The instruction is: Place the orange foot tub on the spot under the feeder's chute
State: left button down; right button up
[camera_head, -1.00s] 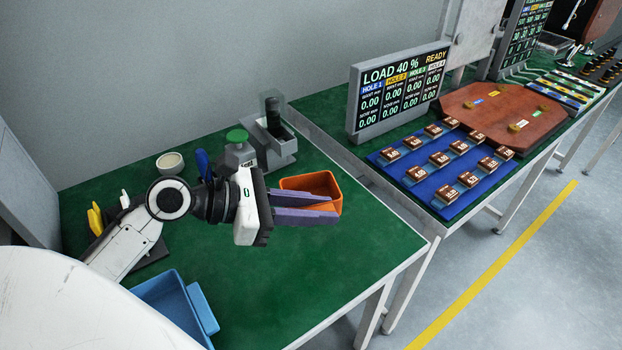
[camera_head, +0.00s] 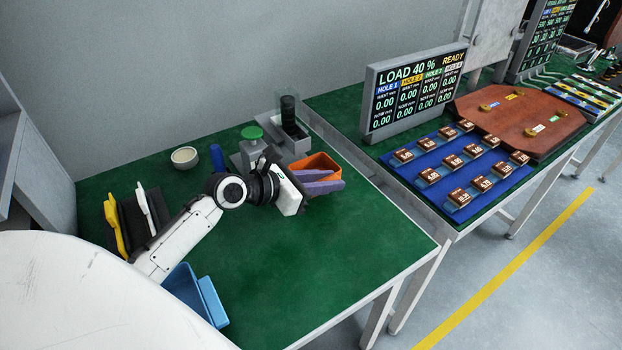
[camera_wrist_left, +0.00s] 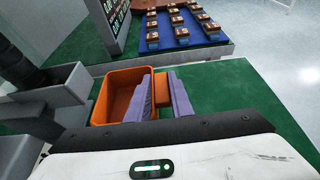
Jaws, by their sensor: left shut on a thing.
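The orange foot tub (camera_head: 322,164) is an open rectangular box over the green table, just right of the grey feeder-like unit (camera_head: 287,138) with its dark upright tube. My left gripper (camera_head: 320,183) has purple fingers and is shut on the tub's near side wall. In the left wrist view the tub (camera_wrist_left: 115,84) is left of centre, and the fingers (camera_wrist_left: 163,95) straddle its right wall. A grey box-shaped part (camera_wrist_left: 55,97) of the unit stands close to the tub's left. I cannot tell whether the tub touches the table. The chute and the spot are not clearly seen.
A green-capped grey object (camera_head: 251,140) stands beside the unit. The second table holds a display (camera_head: 415,92) and blue mat (camera_head: 478,190).

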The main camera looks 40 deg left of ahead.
aim_at(329, 164)
pick_arm(q)
jog(key=a, duration=0.2)
jog(key=w+a, duration=0.1)
jog(key=a, duration=0.1)
jog(key=w+a+b, duration=0.1)
jog(key=shift+w+a, duration=0.2)
jog(key=shift+a, duration=0.2)
notch_tip(329, 164, down, 3)
jog(key=shift+f+b, duration=0.2)
jog(key=shift+b, duration=0.45)
jog(key=shift+f, duration=0.15)
jog(key=c, duration=1.6)
grip_release()
jog(key=shift+a, duration=0.1)
jog(key=p+v, duration=0.1)
jog(key=v, duration=1.1)
